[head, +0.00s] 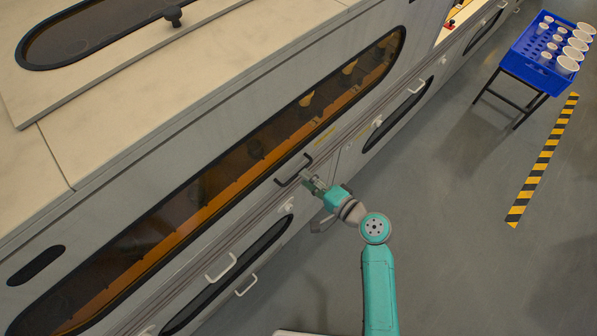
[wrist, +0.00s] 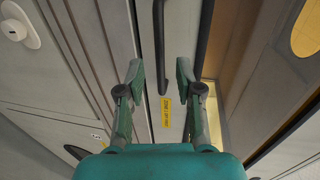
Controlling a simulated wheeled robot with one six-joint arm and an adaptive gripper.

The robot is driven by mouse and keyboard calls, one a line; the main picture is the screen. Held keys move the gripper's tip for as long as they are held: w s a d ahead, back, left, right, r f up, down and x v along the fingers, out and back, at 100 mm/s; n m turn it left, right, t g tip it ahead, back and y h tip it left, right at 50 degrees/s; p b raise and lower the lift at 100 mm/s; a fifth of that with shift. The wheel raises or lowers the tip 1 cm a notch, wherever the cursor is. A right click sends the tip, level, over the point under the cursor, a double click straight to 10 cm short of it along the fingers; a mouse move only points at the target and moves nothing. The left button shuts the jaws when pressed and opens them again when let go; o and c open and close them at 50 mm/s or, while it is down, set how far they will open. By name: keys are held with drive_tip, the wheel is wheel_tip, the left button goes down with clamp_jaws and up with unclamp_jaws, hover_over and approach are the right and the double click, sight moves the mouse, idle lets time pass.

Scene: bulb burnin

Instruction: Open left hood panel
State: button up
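The hood panel (head: 219,128) on the long grey machine has a long dark-framed window (head: 190,206) with an orange glow along its lower part. A dark bar handle (head: 293,169) sits below the window. My gripper (head: 306,178) is at the right part of this handle in the head view. In the wrist view, my gripper (wrist: 160,75) is open, and the dark handle (wrist: 159,45) runs between its two fingertips, with a visible gap on each side. I cannot tell from these views how deep the handle lies between the fingers.
A yellow label (wrist: 167,111) is beside the handle's end. White handles (head: 221,267) and lower windows (head: 230,276) line the machine's side below. A blue crate (head: 529,56) with white cups stands on a black stand at the upper right. The grey floor (head: 455,180) is clear beside a striped strip (head: 543,160).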

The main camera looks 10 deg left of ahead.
drive_tip(key=shift+x, duration=2.2)
drive_tip(key=shift+s, duration=0.1)
clamp_jaws()
